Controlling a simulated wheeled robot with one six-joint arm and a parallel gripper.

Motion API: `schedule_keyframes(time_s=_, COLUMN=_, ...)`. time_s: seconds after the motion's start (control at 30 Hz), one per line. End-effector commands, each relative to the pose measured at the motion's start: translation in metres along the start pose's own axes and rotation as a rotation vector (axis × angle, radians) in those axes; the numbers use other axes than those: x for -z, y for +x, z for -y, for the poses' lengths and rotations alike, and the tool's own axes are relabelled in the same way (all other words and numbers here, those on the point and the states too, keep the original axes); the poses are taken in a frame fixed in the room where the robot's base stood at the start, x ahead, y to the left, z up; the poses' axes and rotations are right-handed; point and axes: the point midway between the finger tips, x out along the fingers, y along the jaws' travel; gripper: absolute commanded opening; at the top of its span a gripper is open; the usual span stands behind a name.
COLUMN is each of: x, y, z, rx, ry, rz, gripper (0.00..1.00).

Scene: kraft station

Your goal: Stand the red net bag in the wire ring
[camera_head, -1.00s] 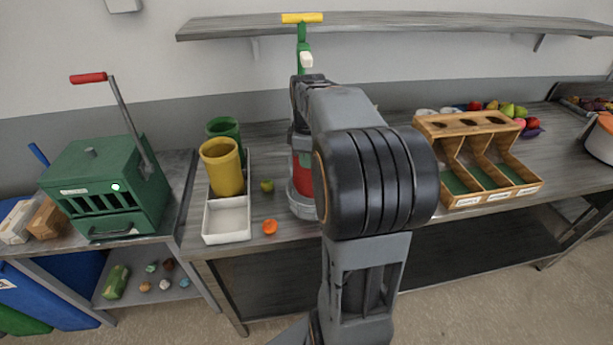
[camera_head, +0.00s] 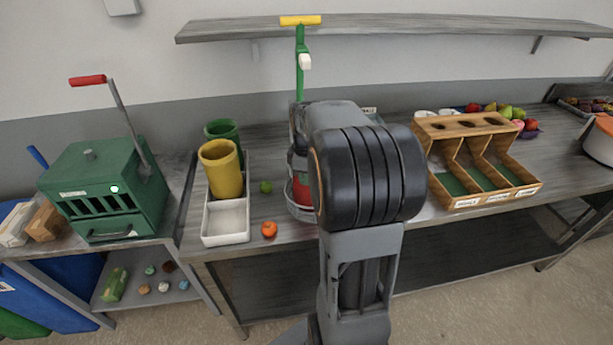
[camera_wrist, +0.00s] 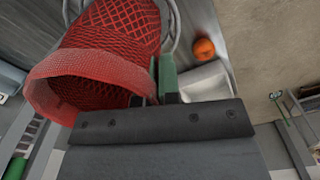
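The red net bag (camera_wrist: 112,40) fills the upper left of the wrist view. Its wide mouth opens toward the camera and it looks tilted there. My gripper (camera_wrist: 160,75) has its fingers close together at the bag's rim and appears shut on it. The wire ring (camera_wrist: 176,22) shows as grey wire beside the bag's far part. In the head view, part of the red bag (camera_head: 301,192) shows left of my arm, at the grey ring (camera_head: 299,211). My arm hides the gripper there. I cannot tell how deep the bag sits in the ring.
A white tray (camera_head: 225,238) with yellow (camera_head: 222,168) and green (camera_head: 224,130) cups stands left of the ring. An orange fruit (camera_head: 269,230) and a green one (camera_head: 265,187) lie between. A green upright (camera_head: 301,60) rises behind. A wooden sorter (camera_head: 480,150) stands right.

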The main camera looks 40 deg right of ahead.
Motion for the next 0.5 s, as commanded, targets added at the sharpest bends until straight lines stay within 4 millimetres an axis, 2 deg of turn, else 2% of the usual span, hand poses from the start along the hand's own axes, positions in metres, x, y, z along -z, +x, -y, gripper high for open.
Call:
schedule_keyframes(time_s=0.07, x=0.0000, y=0.0039, z=0.0000, rx=0.000, ry=0.000, rz=0.000, gripper=0.00)
schedule_keyframes(time_s=0.1, x=0.0000, y=0.0028, z=0.0000, rx=0.000, ry=0.000, rz=0.000, gripper=0.07)
schedule_keyframes(time_s=0.33, x=0.0001, y=0.0024, z=0.0001, rx=0.000, ry=0.000, rz=0.000, gripper=0.29)
schedule_keyframes(time_s=0.5, x=0.0001, y=0.0023, z=0.0001, rx=0.000, ry=0.000, rz=0.000, gripper=0.29)
